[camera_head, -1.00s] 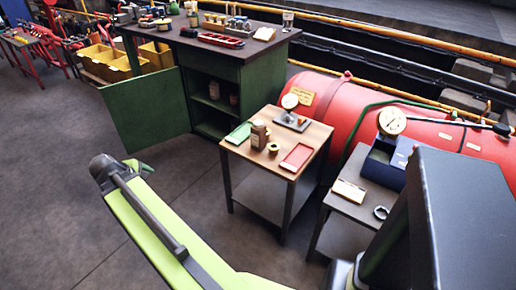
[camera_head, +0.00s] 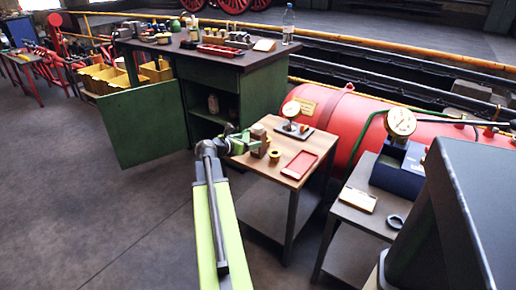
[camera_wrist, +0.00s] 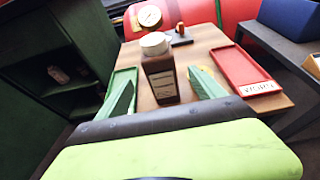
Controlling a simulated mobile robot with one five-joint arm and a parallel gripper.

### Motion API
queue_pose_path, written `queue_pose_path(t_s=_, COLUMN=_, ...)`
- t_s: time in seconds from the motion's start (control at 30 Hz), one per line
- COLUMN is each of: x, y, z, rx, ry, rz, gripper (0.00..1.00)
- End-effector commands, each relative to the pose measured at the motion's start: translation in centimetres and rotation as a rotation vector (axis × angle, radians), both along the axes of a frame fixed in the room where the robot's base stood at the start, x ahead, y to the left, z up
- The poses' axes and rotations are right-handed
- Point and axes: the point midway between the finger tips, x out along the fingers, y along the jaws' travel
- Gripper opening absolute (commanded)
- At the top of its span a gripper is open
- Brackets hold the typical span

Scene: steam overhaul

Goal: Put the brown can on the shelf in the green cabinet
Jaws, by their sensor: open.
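The brown can (camera_head: 259,141) stands upright on the small wooden-topped table (camera_head: 318,142). In the wrist view the brown can (camera_wrist: 162,80) has a pale cap and a label, and sits between my two green fingers. My gripper (camera_head: 248,140) is open at the table's left edge, with its fingers (camera_wrist: 163,84) on either side of the can; whether they touch it cannot be told. The green cabinet (camera_head: 262,88) is behind and left, its door (camera_head: 140,122) swung open to the left. Its shelf (camera_head: 206,117) shows inside, partly dark.
A red tray (camera_head: 299,165), a yellowish tin (camera_head: 275,156) and a gauge (camera_head: 291,110) share the table. A pale container (camera_head: 213,103) stands in the cabinet. Open floor lies left.

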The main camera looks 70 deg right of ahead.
Motion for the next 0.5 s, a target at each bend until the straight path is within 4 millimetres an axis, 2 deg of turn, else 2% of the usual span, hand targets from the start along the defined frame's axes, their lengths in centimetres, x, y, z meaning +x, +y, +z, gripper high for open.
queue_pose_path(t_s=0.03, x=-0.2, y=-1.2, z=-0.8, rx=0.000, ry=0.000, rz=-0.002, gripper=0.78)
queue_pose_path(t_s=0.13, x=-0.6, y=-2.5, z=-1.2, rx=0.001, ry=-0.002, rz=-0.002, gripper=0.78)
queue_pose_path(t_s=0.4, x=-0.9, y=-3.3, z=-1.3, rx=0.000, ry=-0.002, rz=-0.001, gripper=0.78)
queue_pose_path(t_s=0.5, x=-1.1, y=-4.4, z=-1.9, rx=0.000, ry=-0.001, rz=-0.002, gripper=0.78)
